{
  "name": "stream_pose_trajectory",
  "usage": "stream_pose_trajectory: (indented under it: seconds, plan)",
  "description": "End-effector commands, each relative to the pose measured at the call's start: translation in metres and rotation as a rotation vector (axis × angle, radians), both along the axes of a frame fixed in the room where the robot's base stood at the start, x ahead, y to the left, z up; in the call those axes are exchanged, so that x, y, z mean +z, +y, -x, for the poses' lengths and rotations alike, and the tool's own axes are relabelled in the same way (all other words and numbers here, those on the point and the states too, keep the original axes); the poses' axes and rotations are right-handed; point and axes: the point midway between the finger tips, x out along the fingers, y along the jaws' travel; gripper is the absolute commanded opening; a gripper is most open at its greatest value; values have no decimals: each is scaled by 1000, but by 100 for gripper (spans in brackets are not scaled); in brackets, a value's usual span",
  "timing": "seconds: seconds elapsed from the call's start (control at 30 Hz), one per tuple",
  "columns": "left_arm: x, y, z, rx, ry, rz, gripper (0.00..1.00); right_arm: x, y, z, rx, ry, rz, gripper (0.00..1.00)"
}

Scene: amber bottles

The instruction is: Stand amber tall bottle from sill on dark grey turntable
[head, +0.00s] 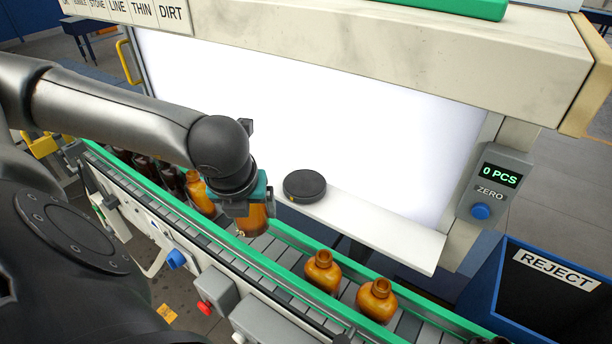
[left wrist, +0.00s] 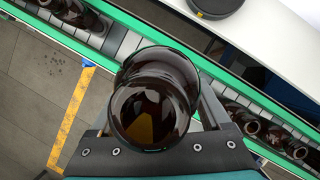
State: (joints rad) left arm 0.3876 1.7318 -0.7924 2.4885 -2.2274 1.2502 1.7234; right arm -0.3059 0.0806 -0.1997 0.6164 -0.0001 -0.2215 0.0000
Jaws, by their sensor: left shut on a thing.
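My left gripper (head: 243,208) is shut on an amber bottle (head: 253,220), whose lower part shows under the jaws in the head view. In the left wrist view the bottle (left wrist: 152,105) fills the space between the fingers, with one dark glossy round end facing the camera. It hangs over or near the conveyor; its exact height is hard to tell. The dark grey turntable (head: 304,185) is a low round disc on the white sill (head: 395,237), just right of the gripper, with nothing on it. Its edge also shows in the left wrist view (left wrist: 216,7). My right gripper is not in view.
The green-railed conveyor (head: 280,250) runs below the sill, with two amber bottles (head: 322,272) at right and several darker ones at left. A bright lit panel (head: 310,110) stands behind the sill. A counter box (head: 495,185) and blue reject bin (head: 540,290) are at right.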

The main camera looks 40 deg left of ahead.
Motion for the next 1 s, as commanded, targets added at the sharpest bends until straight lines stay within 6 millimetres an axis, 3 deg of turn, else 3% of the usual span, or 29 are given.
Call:
stream_pose_trajectory:
  seconds: [0.03, 0.5, 0.6, 1.0]
  plan:
    - [-5, 1, -4, 1, -6, -2, 13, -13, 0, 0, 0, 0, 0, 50]
    - [-3, -1, -16, -12, -2, 9, 13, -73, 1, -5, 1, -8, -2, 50]
    - [5, -1, -29, -14, -1, 16, 13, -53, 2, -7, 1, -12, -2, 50]
    - [5, 4, -80, -10, 1, 15, 13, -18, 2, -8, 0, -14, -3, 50]
